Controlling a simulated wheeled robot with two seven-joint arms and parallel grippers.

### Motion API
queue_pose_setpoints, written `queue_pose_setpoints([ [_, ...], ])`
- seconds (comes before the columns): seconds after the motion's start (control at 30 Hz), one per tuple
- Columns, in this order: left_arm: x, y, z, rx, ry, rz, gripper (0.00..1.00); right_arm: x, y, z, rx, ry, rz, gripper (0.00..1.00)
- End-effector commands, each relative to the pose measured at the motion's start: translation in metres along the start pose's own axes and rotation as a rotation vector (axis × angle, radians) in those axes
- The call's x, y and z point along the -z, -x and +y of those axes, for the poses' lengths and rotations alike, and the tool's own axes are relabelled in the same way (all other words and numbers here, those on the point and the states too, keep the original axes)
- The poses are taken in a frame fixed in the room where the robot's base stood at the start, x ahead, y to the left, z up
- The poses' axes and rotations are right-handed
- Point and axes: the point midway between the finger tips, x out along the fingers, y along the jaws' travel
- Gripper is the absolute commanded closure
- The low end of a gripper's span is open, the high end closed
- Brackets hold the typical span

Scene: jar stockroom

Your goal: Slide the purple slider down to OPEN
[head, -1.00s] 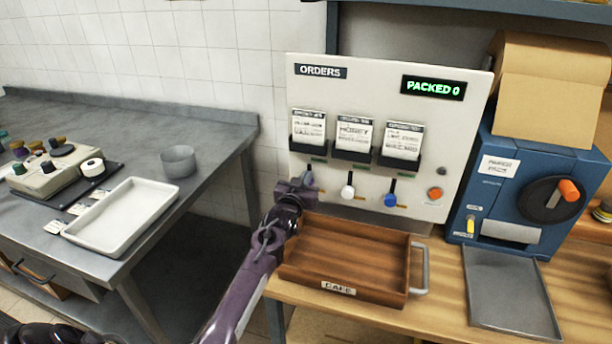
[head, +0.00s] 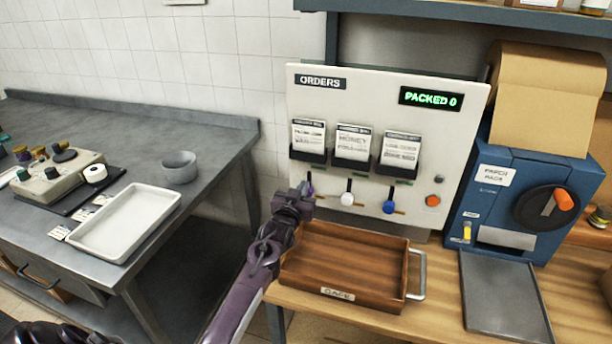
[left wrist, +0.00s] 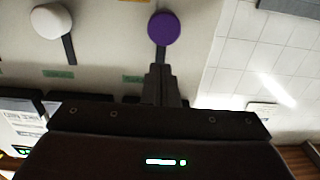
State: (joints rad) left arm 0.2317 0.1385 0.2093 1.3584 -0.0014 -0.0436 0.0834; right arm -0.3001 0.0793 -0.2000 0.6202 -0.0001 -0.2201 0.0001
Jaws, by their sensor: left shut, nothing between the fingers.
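The purple slider (head: 309,184) is the leftmost of the sliders on the white order panel (head: 380,88), mostly hidden behind my left gripper (head: 304,196) in the head view. In the left wrist view its round purple knob (left wrist: 164,28) shows clearly, with a dark strip running from it towards the fingers. My left gripper (left wrist: 160,75) is shut and empty, its fingertips close to the knob on the card side. I cannot tell whether they touch. The small green labels near the slider are too blurred to read.
A white slider (head: 347,198), a blue slider (head: 389,207) and an orange button (head: 433,201) lie to the right. Order cards (head: 355,142) hang above. A wooden tray (head: 345,262) stands below the sliders. A blue machine (head: 490,200) is further right.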

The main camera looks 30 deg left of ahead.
Motion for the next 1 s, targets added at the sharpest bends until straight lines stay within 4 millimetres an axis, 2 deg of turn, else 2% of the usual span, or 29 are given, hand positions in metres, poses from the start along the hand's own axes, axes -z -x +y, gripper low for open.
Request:
queue_pose_setpoints([
  [0.03, 0.003, 0.006, 0.0, 0.0, 0.0, -0.003, 1.0, 0.001, 0.009, 0.0, 0.0, 0.0, 0.0, 0.72],
  [0.1, 0.003, 0.013, 0.0, 0.0, 0.0, -0.002, 1.0, 0.001, 0.014, 0.0, 0.0, 0.0, 0.0, 0.72],
  [0.63, 0.003, 0.066, 0.0, 0.001, 0.0, -0.002, 1.0, 0.005, 0.052, 0.001, 0.0, 0.0, 0.0, 0.72],
  [0.8, 0.001, 0.075, 0.0, 0.001, 0.001, -0.001, 1.0, 0.005, 0.057, 0.001, 0.0, 0.0, 0.0, 0.72],
  [1.0, 0.0, 0.076, 0.0, 0.001, 0.001, 0.0, 1.0, 0.005, 0.056, 0.001, 0.0, 0.0, 0.0, 0.72],
])
